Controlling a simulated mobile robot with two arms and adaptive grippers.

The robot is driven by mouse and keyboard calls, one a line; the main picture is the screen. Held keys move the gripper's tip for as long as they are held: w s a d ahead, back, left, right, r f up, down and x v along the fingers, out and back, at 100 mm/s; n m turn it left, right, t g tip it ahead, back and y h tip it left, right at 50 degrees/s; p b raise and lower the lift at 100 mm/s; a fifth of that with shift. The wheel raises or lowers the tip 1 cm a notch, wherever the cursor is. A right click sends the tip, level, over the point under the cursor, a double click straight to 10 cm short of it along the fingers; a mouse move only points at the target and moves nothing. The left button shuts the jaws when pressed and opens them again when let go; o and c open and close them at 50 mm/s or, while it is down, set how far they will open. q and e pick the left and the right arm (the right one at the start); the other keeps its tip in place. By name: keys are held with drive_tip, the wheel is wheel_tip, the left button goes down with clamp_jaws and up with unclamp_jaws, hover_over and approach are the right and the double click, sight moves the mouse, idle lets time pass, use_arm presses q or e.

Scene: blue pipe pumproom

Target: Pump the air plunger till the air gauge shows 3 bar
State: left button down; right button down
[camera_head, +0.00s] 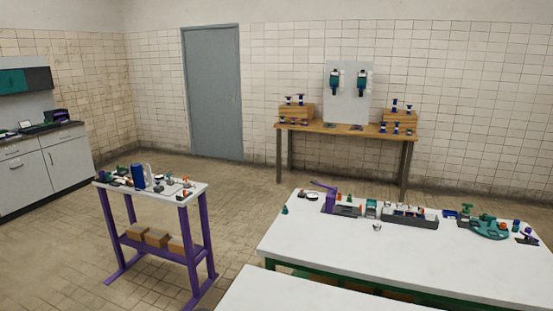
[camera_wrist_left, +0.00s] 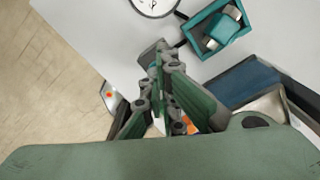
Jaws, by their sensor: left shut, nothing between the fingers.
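In the left wrist view, my left gripper (camera_wrist_left: 158,62) is shut with nothing between its fingers, above a white surface (camera_wrist_left: 75,25). A round, white-faced dial (camera_wrist_left: 153,3), probably the air gauge, is cut off by the top edge, just beyond the fingertips. Its reading cannot be made out. I cannot pick out the air plunger for certain in either view. In the head view, a blue upright cylinder (camera_head: 138,176) stands on the small purple-legged table (camera_head: 196,195). My right gripper is in neither view.
In the left wrist view, a teal open box (camera_wrist_left: 208,32) and a dark blue block (camera_wrist_left: 241,84) lie right of the gripper. In the head view, a white bench (camera_head: 330,245) carries several devices. A wooden table (camera_head: 345,130) stands at the wall. Floor between tables is clear.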

use_arm(q)
drive_tip(key=shift+f+b, duration=0.4)
drive_tip(key=shift+f, duration=0.6)
drive_tip(key=shift+s+p, duration=0.1)
drive_tip(key=shift+p, duration=0.25)
idle(0.3)
wheel_tip(320, 180, up, 8)
drive_tip(key=p, duration=0.8)
drive_tip(key=shift+r, duration=0.1)
